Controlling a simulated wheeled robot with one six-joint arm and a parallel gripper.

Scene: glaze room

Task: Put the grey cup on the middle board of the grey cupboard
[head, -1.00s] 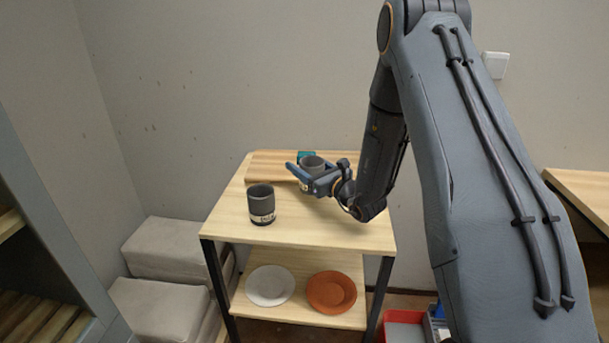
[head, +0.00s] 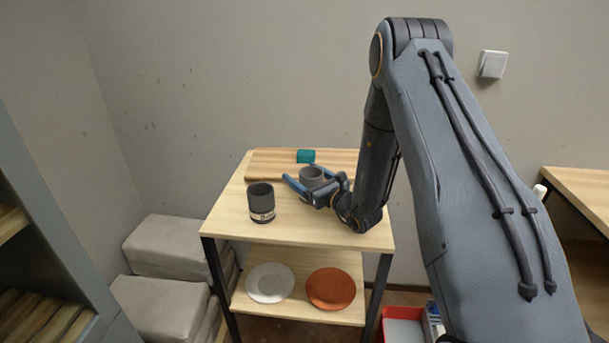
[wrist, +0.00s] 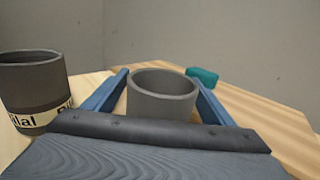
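The grey cup (head: 311,174) stands upright on the wooden top of the rack. My gripper (head: 312,187) is around it, one blue finger on each side. In the wrist view the grey cup (wrist: 163,98) shows between the fingers with narrow gaps, so my gripper (wrist: 160,85) looks open. The cup's lower part is hidden by my gripper. A darker cup (head: 261,198) with a pale lettered label stands to the left, apart from my gripper. The grey cupboard (head: 50,200) is at the left edge, only partly in view, with wooden boards inside.
A teal block (head: 306,156) lies on a wooden board (head: 270,163) at the back of the rack top. A white plate (head: 270,283) and an orange plate (head: 331,289) lie on the lower shelf. Grey cushions (head: 175,249) are stacked between rack and cupboard.

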